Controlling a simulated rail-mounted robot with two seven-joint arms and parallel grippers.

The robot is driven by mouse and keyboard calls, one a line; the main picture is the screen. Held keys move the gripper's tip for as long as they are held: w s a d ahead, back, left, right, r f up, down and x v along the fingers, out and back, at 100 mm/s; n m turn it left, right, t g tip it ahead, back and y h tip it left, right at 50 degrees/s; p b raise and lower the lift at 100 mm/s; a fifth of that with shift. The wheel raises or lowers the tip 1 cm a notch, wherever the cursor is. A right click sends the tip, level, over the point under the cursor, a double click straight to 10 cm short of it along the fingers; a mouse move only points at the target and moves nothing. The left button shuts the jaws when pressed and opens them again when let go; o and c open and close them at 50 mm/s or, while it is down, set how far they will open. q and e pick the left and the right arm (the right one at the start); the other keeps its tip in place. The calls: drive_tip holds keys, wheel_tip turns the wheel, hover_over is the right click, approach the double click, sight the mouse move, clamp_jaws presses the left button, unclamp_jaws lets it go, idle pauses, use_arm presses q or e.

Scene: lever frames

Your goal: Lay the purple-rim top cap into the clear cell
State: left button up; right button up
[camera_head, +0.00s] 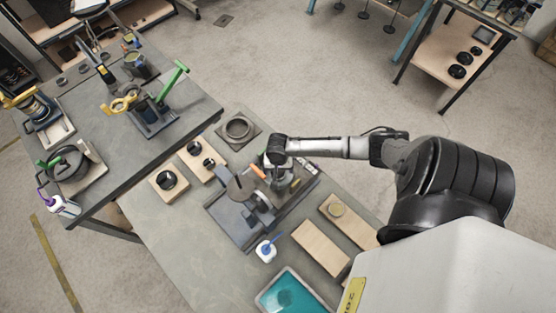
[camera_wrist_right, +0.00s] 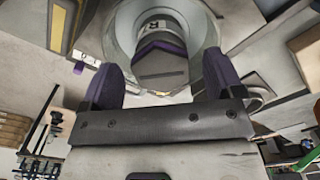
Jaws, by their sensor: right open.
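My right gripper (camera_head: 276,158) is above the bench fixture (camera_head: 236,222) in the head view, its fingers hard to make out. In the right wrist view its two purple-sided fingers (camera_wrist_right: 160,76) are apart. Beyond them is a round grey part (camera_wrist_right: 205,30) with a dark centre and a purple edge. I cannot tell for sure whether this is the purple-rim top cap, or whether it touches the fingers. A small grey cylindrical part (camera_head: 281,180) shows under the gripper in the head view. The clear cell cannot be picked out clearly. My left gripper is not in view.
Wooden blocks with black rings (camera_head: 168,180) lie left of the fixture, and a ring on a dark plate (camera_head: 238,127) lies behind. The bench's front left is clear.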

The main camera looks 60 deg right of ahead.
wheel_tip(320, 180, up, 14)
idle(0.6)
drive_tip(key=shift+f, duration=0.1)
